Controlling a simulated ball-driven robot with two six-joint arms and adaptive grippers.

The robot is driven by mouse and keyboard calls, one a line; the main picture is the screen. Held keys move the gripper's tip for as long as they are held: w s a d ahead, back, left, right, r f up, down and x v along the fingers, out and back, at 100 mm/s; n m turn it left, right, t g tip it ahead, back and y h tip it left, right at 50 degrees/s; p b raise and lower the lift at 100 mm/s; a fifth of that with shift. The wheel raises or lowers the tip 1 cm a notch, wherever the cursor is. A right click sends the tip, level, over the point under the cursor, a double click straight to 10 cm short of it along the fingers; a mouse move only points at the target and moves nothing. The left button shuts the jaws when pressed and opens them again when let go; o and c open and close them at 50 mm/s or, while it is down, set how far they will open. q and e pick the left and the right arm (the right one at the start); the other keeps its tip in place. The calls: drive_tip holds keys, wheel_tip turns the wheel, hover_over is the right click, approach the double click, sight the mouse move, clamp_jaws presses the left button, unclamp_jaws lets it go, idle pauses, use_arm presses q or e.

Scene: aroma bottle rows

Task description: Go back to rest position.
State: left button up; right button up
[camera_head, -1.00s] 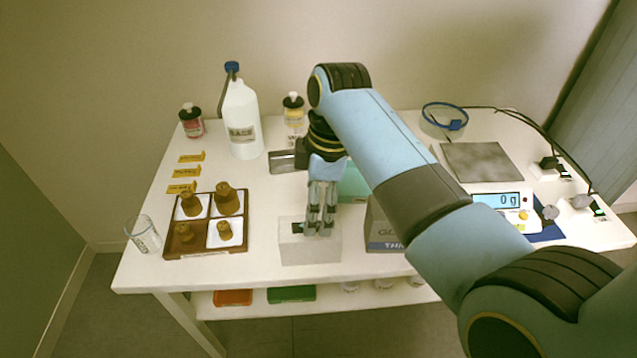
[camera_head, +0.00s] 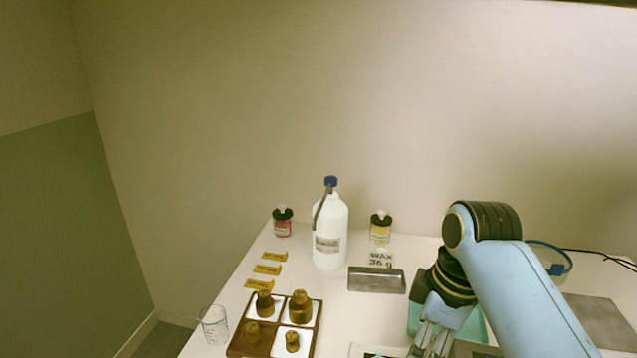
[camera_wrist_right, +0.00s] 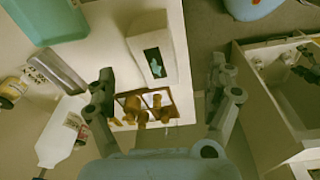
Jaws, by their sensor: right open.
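My right gripper (camera_head: 432,346) hangs over the table at the lower edge of the head view, in front of a teal tray (camera_head: 484,326). Its lower end is cut off by the frame. In the right wrist view its two fingers (camera_wrist_right: 165,98) are spread wide apart, with nothing held between them. A white block (camera_wrist_right: 151,42) with a dark slot on top lies below and beyond the fingers there. In the head view only the block's back edge (camera_head: 362,350) shows, left of the gripper. My left gripper is not in view.
A brown sectioned tray with amber bottles (camera_head: 299,306) stands at the left, beside a glass beaker (camera_head: 213,325). A white jug (camera_head: 330,236), a metal tin (camera_head: 377,279) and two small jars stand behind. A grey plate (camera_head: 598,318) is at right.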

drive_tip(key=s+d+r+m+t+h, duration=0.1)
drive_tip(key=s+d+r+m, duration=0.2)
drive_tip(key=s, duration=0.4)
drive_tip(key=s+d+r+m+t, duration=0.1)
drive_tip(key=s+d+m, duration=0.25)
drive_tip(key=s, duration=0.35)
drive_tip(key=s+d+r+m+t+h, duration=0.1)
drive_tip(key=s+d+r+m, duration=0.15)
drive_tip(key=s+m, duration=0.35)
drive_tip(key=s+d+f+g+b, duration=0.15)
drive_tip(key=f+b, duration=0.25)
drive_tip(key=f, duration=1.4)
drive_tip(key=s+d+f+b, duration=0.1)
drive_tip(key=s+f+b, duration=0.15)
drive_tip(key=f, duration=1.45)
drive_tip(key=s+d+f+g+b, duration=0.1)
drive_tip(key=s+f+b, duration=0.4)
drive_tip(key=s+f, duration=1.2)
wheel_tip(320, 180, down, 3)
drive_tip(key=shift+s, duration=0.3)
